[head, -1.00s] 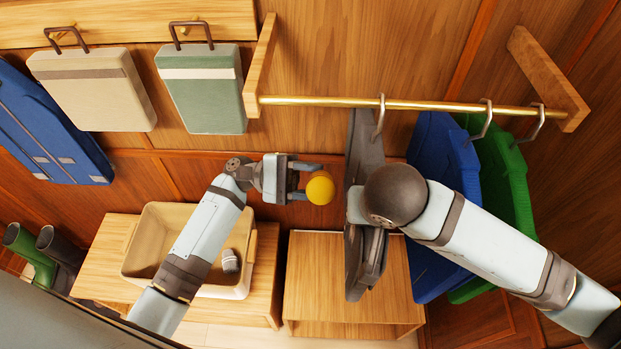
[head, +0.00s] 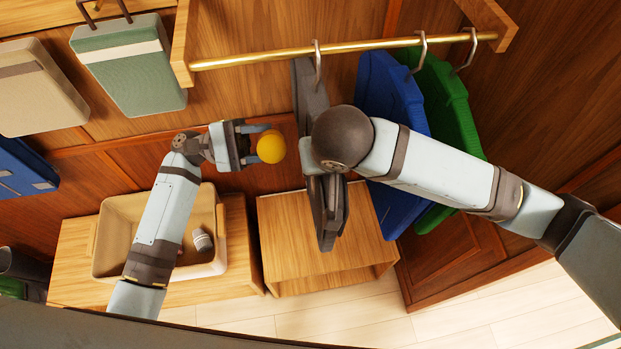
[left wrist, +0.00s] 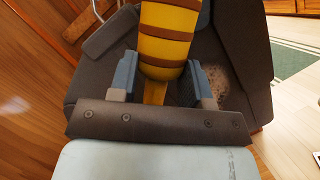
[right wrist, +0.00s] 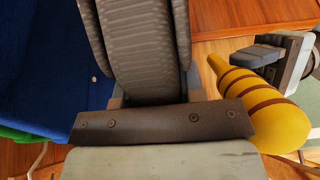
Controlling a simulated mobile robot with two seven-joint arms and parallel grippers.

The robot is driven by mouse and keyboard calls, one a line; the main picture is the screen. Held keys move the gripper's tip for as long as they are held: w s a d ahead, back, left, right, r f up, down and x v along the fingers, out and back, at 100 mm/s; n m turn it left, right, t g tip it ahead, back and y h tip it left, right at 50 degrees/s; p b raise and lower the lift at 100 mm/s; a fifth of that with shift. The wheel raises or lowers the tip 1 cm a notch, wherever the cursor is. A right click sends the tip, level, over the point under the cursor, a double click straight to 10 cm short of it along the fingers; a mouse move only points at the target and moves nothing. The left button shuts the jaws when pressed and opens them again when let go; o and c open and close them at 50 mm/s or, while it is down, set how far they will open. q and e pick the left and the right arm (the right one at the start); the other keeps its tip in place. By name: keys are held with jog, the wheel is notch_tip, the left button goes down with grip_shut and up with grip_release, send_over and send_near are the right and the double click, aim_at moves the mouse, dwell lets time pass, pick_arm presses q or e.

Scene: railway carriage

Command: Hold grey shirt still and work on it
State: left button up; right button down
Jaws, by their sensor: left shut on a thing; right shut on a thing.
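The grey shirt (head: 310,97) hangs by a hook from the brass rail, edge-on in the head view. A pale speckled patch (left wrist: 222,75) shows on its face in the left wrist view. My right gripper (right wrist: 152,88) is shut on a ribbed grey part of the shirt (right wrist: 145,45); my dark wrist joint covers this in the head view. My left gripper (head: 252,144) is shut on a yellow tool (head: 271,147) with brown bands, just left of the shirt. The tool also shows in the right wrist view (right wrist: 240,100). Its working end cannot be made out.
A blue garment (head: 392,110) and a green one (head: 445,115) hang right of the shirt on the brass rail (head: 260,60). Below are a wooden box stand (head: 315,280) and a beige bin (head: 110,235) holding a small grey-white item (head: 202,240). Bags hang at upper left.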

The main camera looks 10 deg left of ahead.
pick_arm(q)
jog(key=shift+f, duration=0.1)
jog(key=w+f, duration=0.2)
jog(key=f, duration=0.8)
jog(key=w+a+f, duration=0.1)
jog(key=w+f, duration=0.1)
jog(key=f, duration=0.8)
dwell(0.7)
jog(key=shift+w+d, duration=0.25)
jog(key=shift+d, duration=0.55)
jog(key=shift+w+d, duration=0.2)
jog(key=shift+d, duration=0.55)
jog(key=shift+w+d, duration=0.25)
jog(key=shift+d, duration=0.55)
dwell(0.7)
jog(key=shift+s+d, duration=0.3)
jog(key=shift+s, duration=0.6)
jog(key=shift+s+d, duration=0.35)
jog(key=shift+s, duration=0.5)
jog(key=shift+s+d, duration=0.3)
jog(key=shift+s, duration=0.6)
jog(key=shift+s+d, duration=0.25)
jog(key=shift+s, duration=0.95)
jog(key=shift+a, duration=0.1)
jog(key=shift+w+a, duration=0.25)
jog(key=shift+w, duration=0.5)
jog(key=shift+w+a, duration=0.25)
jog(key=shift+w, duration=0.45)
